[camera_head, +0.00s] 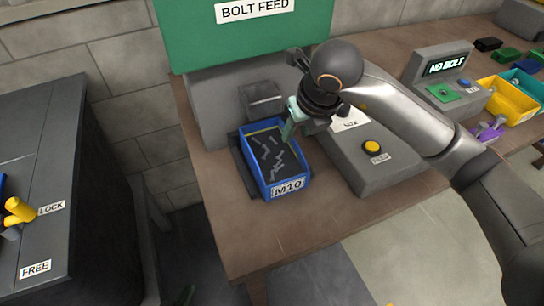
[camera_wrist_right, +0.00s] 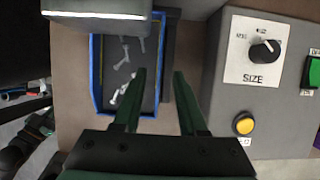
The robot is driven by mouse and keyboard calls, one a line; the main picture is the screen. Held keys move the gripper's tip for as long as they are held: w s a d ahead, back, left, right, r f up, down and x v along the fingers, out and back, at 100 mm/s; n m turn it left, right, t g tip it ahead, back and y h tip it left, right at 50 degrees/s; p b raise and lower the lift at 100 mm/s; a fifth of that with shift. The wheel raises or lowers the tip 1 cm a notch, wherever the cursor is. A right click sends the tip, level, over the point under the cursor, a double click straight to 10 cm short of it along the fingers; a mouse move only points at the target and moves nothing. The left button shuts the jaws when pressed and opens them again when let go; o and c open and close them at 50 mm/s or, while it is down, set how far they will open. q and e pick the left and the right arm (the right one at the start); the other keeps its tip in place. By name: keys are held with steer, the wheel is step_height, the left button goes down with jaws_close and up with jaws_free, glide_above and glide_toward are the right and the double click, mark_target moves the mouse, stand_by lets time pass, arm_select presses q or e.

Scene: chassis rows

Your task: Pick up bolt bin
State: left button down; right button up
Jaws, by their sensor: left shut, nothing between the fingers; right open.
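The bolt bin (camera_head: 247,157) is a blue open box with an M10 label on its front, holding several grey bolts. It stands on the brown bench below the feed chute. My right gripper (camera_head: 287,132) is above the bin's right side, pointing down. In the right wrist view, its two green fingers (camera_wrist_right: 159,75) are apart with no object held. The right wall of the bin (camera_wrist_right: 97,70) appears between them in the picture; I cannot tell whether the fingertips reach below its rim. My left gripper is not clearly in view.
A grey control box (camera_head: 350,175) with a size dial and yellow button stands close right of the bin. The grey chute (camera_head: 262,98) is behind it. Bare bench (camera_head: 240,240) lies in front. A dark cabinet (camera_head: 95,170) stands left across a gap.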

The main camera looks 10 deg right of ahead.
mark_target(293, 138)
steer(key=x, duration=0.4)
steer(key=shift+w+a+f, duration=0.1)
steer(key=shift+f, duration=0.05)
steer(key=shift+c, duration=0.3)
jaws_close()
stand_by(0.9)
